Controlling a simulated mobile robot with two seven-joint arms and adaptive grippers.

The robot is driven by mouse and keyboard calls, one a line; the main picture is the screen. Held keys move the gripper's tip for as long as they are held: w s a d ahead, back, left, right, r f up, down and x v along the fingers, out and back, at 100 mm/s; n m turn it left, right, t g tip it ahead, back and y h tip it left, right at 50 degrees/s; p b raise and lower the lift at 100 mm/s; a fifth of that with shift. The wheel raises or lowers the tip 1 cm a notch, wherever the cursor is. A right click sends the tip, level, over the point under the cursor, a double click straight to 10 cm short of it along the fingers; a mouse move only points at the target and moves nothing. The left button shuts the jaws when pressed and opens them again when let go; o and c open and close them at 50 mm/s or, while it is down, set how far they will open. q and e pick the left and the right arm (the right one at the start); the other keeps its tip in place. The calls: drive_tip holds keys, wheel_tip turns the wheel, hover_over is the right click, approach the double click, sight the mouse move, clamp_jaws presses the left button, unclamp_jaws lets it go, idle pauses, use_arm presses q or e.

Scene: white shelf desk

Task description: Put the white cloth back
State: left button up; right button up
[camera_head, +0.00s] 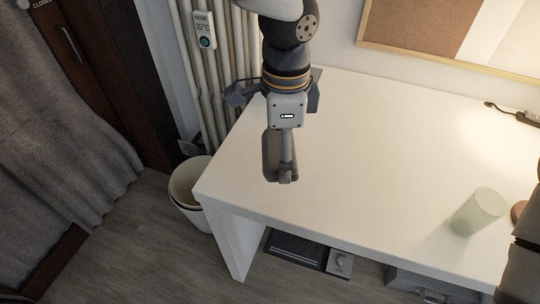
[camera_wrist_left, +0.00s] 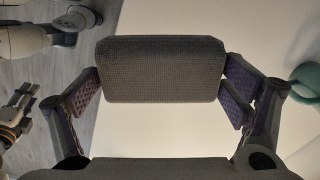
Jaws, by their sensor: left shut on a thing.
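A pale green cup (camera_head: 478,212) stands on the desk at the right. A bin (camera_head: 187,190) stands on the floor by the desk's left edge, near a radiator (camera_head: 202,85). A framed board (camera_head: 450,35) hangs behind. The middle of the desktop is clear.

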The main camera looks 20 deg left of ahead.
use_arm(q)
drive_tip(key=w+f, duration=0.1)
drive_tip(key=f, duration=0.1)
drive_tip(key=w+a+f, duration=0.1)
drive_tip(key=w+f, duration=0.1)
drive_tip(key=w+a+f+b, duration=0.1)
drive_tip(key=f, duration=0.1)
drive_tip(key=shift+w+a, duration=0.1)
drive_tip(key=shift+w, duration=0.2)
drive_tip(key=shift+w+a+f, duration=0.1)
drive_tip(key=shift+w+f, duration=0.05)
drive_tip(key=shift+f, duration=0.8)
drive_tip(key=shift+w+a+f, duration=0.1)
drive_tip(key=shift+w+f, duration=0.05)
drive_tip(key=shift+f, duration=0.75)
use_arm(e)
drive_tip(key=shift+s+f+g, duration=0.5)
drive_tip(key=shift+s+f, duration=0.7)
drive_tip(key=shift+s, duration=0.1)
use_arm(q)
drive_tip(key=shift+f, duration=0.15)
drive_tip(key=o, duration=0.9)
drive_tip(key=shift+o, duration=0.2)
wheel_tip(320, 180, up, 12)
drive_tip(key=shift+p, duration=0.3)
use_arm(e)
drive_tip(key=shift+w+r, duration=0.6)
